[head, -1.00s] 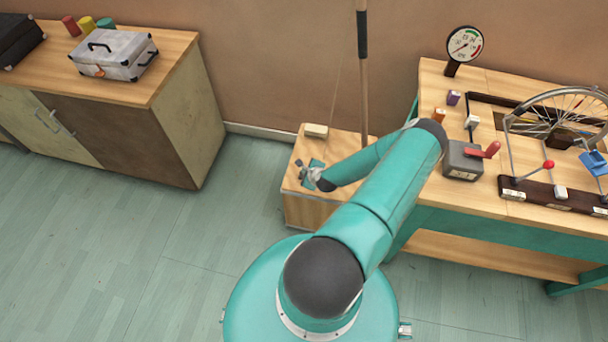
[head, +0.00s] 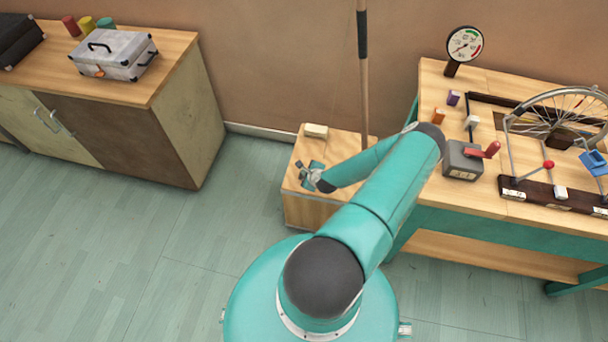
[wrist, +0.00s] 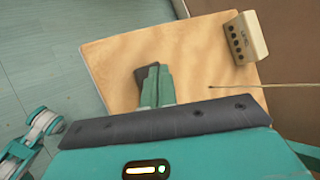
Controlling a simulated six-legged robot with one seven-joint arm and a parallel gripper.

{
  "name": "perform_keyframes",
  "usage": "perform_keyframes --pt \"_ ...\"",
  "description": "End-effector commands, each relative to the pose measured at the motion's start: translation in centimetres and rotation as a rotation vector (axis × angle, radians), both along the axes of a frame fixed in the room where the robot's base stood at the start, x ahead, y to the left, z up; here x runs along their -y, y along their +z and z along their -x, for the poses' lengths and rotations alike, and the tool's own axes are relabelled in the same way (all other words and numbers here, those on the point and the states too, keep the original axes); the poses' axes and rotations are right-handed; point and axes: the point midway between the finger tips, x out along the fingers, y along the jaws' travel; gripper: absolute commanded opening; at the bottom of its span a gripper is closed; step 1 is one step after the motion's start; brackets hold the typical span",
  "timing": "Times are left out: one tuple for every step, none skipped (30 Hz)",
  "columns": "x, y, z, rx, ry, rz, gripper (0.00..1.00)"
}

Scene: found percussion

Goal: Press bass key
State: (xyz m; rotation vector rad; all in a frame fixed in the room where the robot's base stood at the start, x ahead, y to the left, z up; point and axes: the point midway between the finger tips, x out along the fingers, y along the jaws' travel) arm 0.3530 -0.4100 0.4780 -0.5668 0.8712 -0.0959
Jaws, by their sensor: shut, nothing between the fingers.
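The bass is a light wooden box (head: 312,212) on the floor with an upright pole (head: 364,80) behind it. On its top lies a small dark key (wrist: 141,76), partly covered by my gripper; its dark end (head: 299,164) also shows in the head view. My gripper (head: 308,175) is shut and empty, low over the box top. In the wrist view the shut fingers (wrist: 155,75) overlap the dark key. I cannot tell whether they touch it or how far it is pressed.
A cream block with dark holes (wrist: 242,39) sits on the box; a string (wrist: 260,86) runs near it. To the right stands a workbench (head: 460,215) with a wheel (head: 558,105), red-handled lever (head: 484,152) and gauge (head: 465,45). A cabinet (head: 125,135) stands left.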

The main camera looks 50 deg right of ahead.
Motion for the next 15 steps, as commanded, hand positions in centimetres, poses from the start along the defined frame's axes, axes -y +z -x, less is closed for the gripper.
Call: perform_keyframes --pt "0.00 -0.05 -0.01 0.000 0.000 0.000 0.00" --pt "-0.01 -0.09 0.00 0.000 0.000 0.000 0.00" --pt "0.00 -0.13 0.00 0.000 0.000 0.000 0.00" --pt "0.00 -0.16 0.00 0.000 0.000 0.000 0.00" --pt "0.01 -0.19 0.00 0.000 0.000 0.000 0.00" --pt "0.01 -0.24 0.00 0.000 0.000 0.000 0.00" --pt "0.01 -0.27 0.00 0.000 0.000 0.000 0.00" --pt "0.01 -0.29 0.00 0.000 0.000 0.000 0.00" --pt "0.01 -0.34 0.00 0.000 0.000 0.000 0.00" --pt "0.01 -0.37 0.00 0.000 0.000 0.000 0.00" --pt "0.01 -0.40 0.00 0.000 0.000 0.000 0.00" --pt "0.02 -0.44 0.00 0.000 0.000 0.000 0.00" --pt "0.01 -0.47 0.01 0.000 0.000 0.000 0.00" --pt "0.02 -0.50 0.00 0.000 0.000 0.000 0.00" --pt "0.02 -0.54 0.00 0.000 0.000 0.000 0.00"
